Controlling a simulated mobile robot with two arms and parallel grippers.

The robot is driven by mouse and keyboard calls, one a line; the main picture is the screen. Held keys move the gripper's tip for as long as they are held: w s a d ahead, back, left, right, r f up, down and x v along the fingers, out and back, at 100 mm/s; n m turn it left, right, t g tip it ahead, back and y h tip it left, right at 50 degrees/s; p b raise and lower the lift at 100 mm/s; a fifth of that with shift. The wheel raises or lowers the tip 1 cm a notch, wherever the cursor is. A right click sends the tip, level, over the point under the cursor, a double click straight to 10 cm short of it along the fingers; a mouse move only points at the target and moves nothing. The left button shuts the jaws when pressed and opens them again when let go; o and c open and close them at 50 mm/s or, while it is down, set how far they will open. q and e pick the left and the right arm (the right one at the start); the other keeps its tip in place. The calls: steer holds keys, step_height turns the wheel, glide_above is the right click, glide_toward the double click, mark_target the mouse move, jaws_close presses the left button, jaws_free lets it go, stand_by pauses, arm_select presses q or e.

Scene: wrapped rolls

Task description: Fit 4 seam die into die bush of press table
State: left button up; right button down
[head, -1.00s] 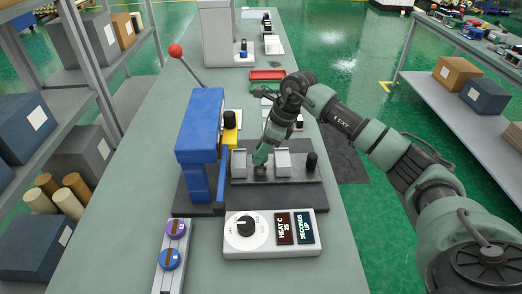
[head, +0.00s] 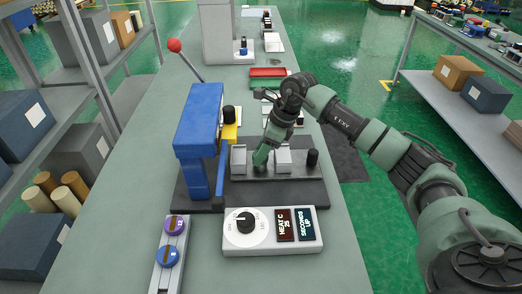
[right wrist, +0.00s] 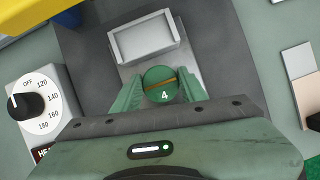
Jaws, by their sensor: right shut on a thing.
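The 4 seam die is a round green piece with a brown groove and a white 4. In the right wrist view the die (right wrist: 160,84) sits between my green fingertips. My right gripper (head: 262,158) is shut on it, low over the press table's grey plate (head: 258,178), between two silver blocks. The hand hides the die in the head view. The silver block with a recessed face (right wrist: 145,42) stands just ahead of the die in the wrist view, apart from it. I cannot make out the die bush opening. My left gripper is not in view.
The blue press (head: 200,125) with a red-knobbed lever stands left of the hand. A control box (head: 262,246) with a dial is in front. A rail (head: 158,278) holds a purple and a blue die. A black knob (head: 313,158) stands right of the silver blocks.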

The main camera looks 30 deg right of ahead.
steer(key=c, duration=0.7)
jaws_free()
steer(key=b+v, duration=0.1)
steer(key=v, duration=0.6)
steer(key=shift+r, duration=0.4)
steer(key=shift+s+d, duration=0.1)
